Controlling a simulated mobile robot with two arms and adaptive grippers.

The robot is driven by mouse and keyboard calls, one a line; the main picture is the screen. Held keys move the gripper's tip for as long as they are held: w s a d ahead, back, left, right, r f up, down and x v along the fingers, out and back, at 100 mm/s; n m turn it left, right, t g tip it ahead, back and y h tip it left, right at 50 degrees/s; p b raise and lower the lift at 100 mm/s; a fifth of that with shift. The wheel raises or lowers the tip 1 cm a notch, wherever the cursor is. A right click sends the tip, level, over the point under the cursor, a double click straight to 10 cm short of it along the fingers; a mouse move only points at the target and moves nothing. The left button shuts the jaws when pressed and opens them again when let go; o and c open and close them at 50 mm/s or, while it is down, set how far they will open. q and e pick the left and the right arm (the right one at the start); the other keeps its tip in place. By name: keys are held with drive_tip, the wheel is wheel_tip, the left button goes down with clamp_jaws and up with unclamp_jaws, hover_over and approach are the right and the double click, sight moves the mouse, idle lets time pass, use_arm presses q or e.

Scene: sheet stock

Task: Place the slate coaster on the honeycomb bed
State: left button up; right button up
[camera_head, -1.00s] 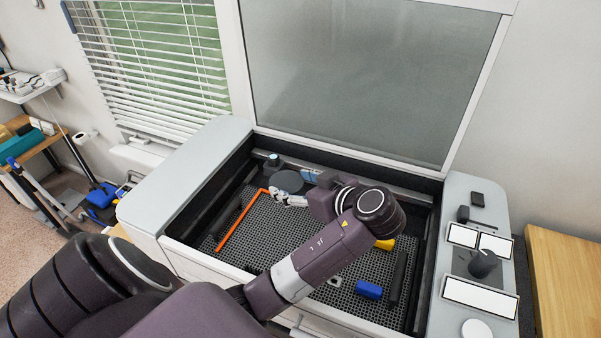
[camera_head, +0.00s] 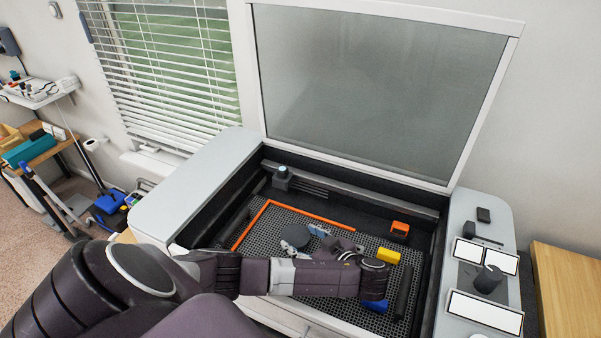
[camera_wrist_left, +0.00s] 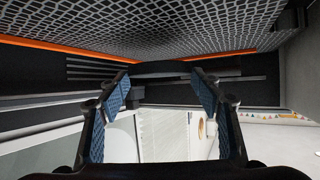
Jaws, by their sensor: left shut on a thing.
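The slate coaster (camera_head: 295,236) is a dark round disc in the head view, over the honeycomb bed (camera_head: 262,238) inside the corner of an orange L-shaped strip (camera_head: 312,217). My left gripper (camera_head: 309,233) reaches it from the right and is shut on its edge. In the left wrist view the coaster shows as a dark slab (camera_wrist_left: 160,69) between the blue-padded fingertips. The mesh of the bed (camera_wrist_left: 160,30) fills the top of that view, with a gap to the coaster. The exact height is hard to tell. My right gripper is not in view.
A yellow block (camera_head: 388,256), an orange block (camera_head: 399,229), a blue block (camera_head: 375,305) and a black bar (camera_head: 403,287) lie at the right of the bed. The machine's lid (camera_head: 375,80) stands open. My left arm covers the bed's front.

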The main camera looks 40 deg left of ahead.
use_arm(q)
drive_tip(key=shift+a+f, duration=0.1)
drive_tip(key=shift+f, duration=0.1)
drive_tip(key=shift+a+f, duration=0.15)
drive_tip(key=shift+f, duration=0.05)
wheel_tip(320, 180, down, 2)
drive_tip(key=shift+s+f, duration=0.15)
drive_tip(key=shift+f, duration=0.1)
drive_tip(key=shift+f+b, duration=0.25)
drive_tip(key=shift+b, duration=0.05)
drive_tip(key=o, duration=1.3)
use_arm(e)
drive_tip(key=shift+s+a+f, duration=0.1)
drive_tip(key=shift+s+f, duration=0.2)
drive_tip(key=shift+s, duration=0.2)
